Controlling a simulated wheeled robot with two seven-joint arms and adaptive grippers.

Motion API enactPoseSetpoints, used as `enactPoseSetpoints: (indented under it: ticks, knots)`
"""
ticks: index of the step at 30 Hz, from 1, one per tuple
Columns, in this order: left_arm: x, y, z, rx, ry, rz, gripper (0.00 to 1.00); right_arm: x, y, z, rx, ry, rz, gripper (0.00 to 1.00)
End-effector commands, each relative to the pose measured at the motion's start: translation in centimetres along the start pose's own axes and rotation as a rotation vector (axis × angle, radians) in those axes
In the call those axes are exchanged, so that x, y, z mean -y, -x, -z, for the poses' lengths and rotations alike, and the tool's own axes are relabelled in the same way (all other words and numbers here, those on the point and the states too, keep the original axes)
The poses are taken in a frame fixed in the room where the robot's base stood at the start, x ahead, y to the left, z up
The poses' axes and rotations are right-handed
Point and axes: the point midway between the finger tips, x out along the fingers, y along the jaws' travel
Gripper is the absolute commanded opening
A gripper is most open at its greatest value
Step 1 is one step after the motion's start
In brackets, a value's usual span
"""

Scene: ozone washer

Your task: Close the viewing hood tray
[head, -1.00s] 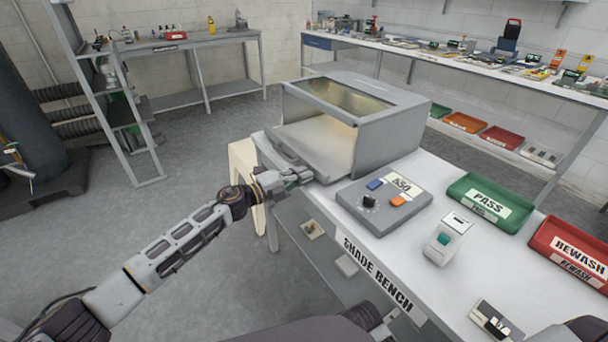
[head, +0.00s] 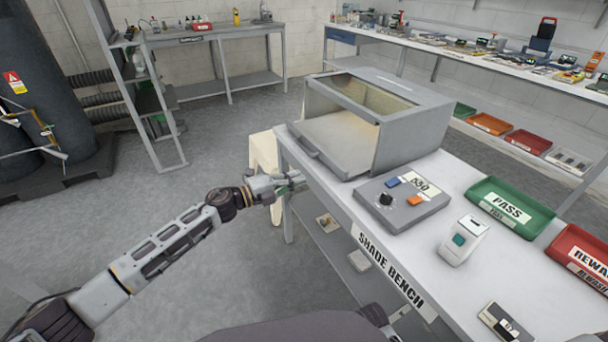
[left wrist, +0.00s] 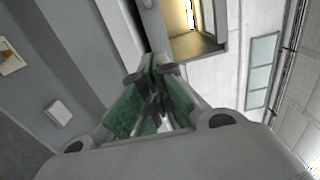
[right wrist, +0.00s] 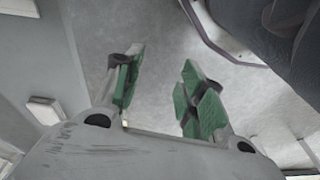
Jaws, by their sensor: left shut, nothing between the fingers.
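The grey viewing hood (head: 412,105) with a glass top stands at the far end of the bench. Its grey tray (head: 332,134) sits at the hood's open front and sticks out a little, with a handle (head: 304,146) on its front edge. My left gripper (head: 300,181) is shut and empty, just off the bench edge, below and in front of the tray's near corner. In the left wrist view its green fingers (left wrist: 153,62) are together, with the lit hood interior (left wrist: 188,30) beyond.
A grey control box (head: 403,203) with buttons and a knob is beside the hood. A white handheld device (head: 463,240), green PASS tray (head: 508,207) and red REWASH tray (head: 585,258) lie further right. A cream object (head: 262,165) stands behind my left gripper.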

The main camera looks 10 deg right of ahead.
Motion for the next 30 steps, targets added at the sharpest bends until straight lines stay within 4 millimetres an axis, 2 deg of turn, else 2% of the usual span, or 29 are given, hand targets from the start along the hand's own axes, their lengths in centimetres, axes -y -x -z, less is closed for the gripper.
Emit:
enactPoseSetpoints:
  ticks: [6,12,26,30]
  knots:
    - [0.0,2.3,0.0,0.0,0.002,0.0,0.0,0.0,-0.5,-0.5,0.017,-0.001,-0.001,0.4]
    - [0.0,3.4,0.0,0.0,0.002,0.0,0.0,-0.1,-0.6,-0.4,0.017,-0.002,-0.002,0.4]
    - [0.0,3.6,0.1,-0.001,0.002,0.0,0.0,-0.1,-0.6,-0.1,0.012,-0.006,0.0,0.4]
    - [-0.6,3.7,0.4,-0.001,0.015,-0.005,0.0,-0.1,-0.3,0.0,0.01,-0.004,-0.001,0.4]
